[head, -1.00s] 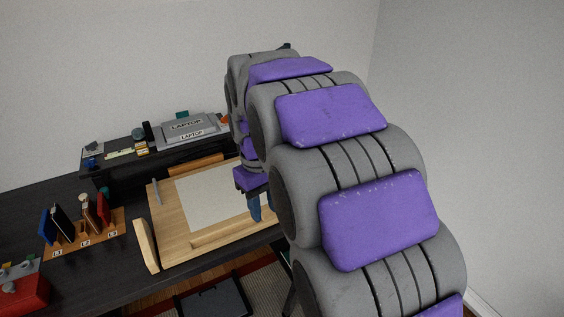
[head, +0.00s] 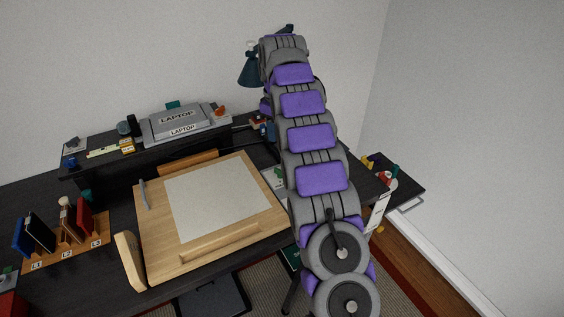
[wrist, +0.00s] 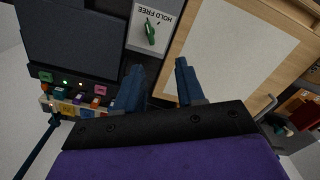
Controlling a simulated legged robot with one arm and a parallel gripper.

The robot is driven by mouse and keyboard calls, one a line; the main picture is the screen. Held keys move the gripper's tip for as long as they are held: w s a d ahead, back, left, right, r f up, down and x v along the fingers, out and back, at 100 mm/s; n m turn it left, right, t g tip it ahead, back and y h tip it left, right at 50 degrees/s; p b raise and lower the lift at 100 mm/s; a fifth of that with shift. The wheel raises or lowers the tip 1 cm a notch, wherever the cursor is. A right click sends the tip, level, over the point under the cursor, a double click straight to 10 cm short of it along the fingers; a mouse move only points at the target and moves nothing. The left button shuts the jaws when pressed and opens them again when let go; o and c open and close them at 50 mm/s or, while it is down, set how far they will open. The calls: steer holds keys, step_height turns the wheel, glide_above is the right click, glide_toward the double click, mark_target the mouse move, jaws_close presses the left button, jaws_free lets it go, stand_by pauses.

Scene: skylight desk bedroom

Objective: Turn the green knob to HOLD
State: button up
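The green knob (wrist: 150,34) sits on a white plate (wrist: 139,43) in the upper middle of the wrist view. The plate's HOLD and FREE lettering appears upside down, with HOLD toward the right. I cannot tell for certain which label the knob points at. My gripper (wrist: 158,82) is open, its two dark blue fingers apart with nothing between them. The fingertips are below the knob in the picture and do not touch it. In the head view the plate (head: 274,181) is partly hidden behind my arm; the knob cannot be made out there.
A wooden drawing board (head: 150,235) with a pale sheet (head: 215,195) lies beside the plate. A laptop (head: 178,120) rests on the rear shelf. A dark lamp (head: 249,70) stands behind my arm. A slotted rack (head: 75,250) stands at left. A strip of coloured items (wrist: 85,98) shows in the wrist view.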

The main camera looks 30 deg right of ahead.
steer(key=w+d+f, duration=0.1)
steer(key=d, duration=0.1)
steer(key=b, duration=0.3)
glide_toward(280, 173)
steer(key=f, duration=0.8)
steer(key=shift+w+d+f, duration=0.1)
steer(key=shift+d, duration=0.15)
jaws_close()
